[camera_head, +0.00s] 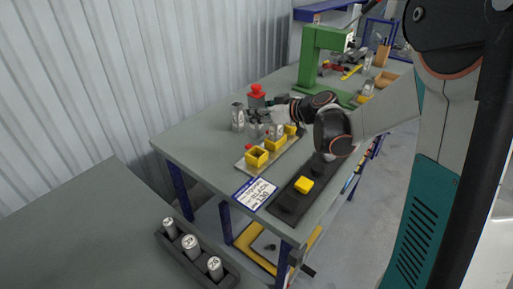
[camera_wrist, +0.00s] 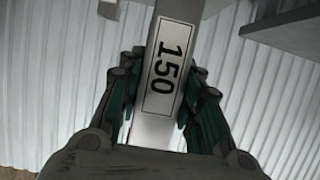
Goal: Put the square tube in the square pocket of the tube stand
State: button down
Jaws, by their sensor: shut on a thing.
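My gripper (camera_head: 267,122) is shut on a flat-faced silver tube (camera_wrist: 166,65) with a "150" label, which runs between its fingers in the wrist view (camera_wrist: 163,100). In the head view my gripper is over the far part of the tube stand (camera_head: 246,166), a pale plate with yellow pockets. The near yellow pocket (camera_head: 257,158) and the middle one (camera_head: 275,145) show open tops. A further yellow pocket (camera_head: 291,130) is partly hidden by my wrist. I cannot tell which pocket is square, or whether the held tube's lower end touches the stand.
A silver labelled piece (camera_head: 238,117) stands left of my gripper, with a red-topped object (camera_head: 257,94) behind. A green press (camera_head: 314,55) stands farther back. A rack (camera_head: 180,254) holds numbered cylinders.

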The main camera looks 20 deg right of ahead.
notch_tip(320, 180, down, 12)
jog(key=b, duration=0.3)
jog(key=shift+r+b, duration=0.2)
jog(key=shift+b, duration=0.2)
jog(key=shift+f, duration=0.1)
jog(key=c, duration=1.1)
grip_release()
jog(key=shift+s+d+r, duration=0.1)
jog(key=shift+r, duration=0.15)
jog(key=p+v, duration=0.3)
jog(key=v, duration=0.8)
jog(key=shift+s+d+r, duration=0.1)
jog(key=shift+s+d, duration=0.1)
jog(key=shift+s, duration=0.1)
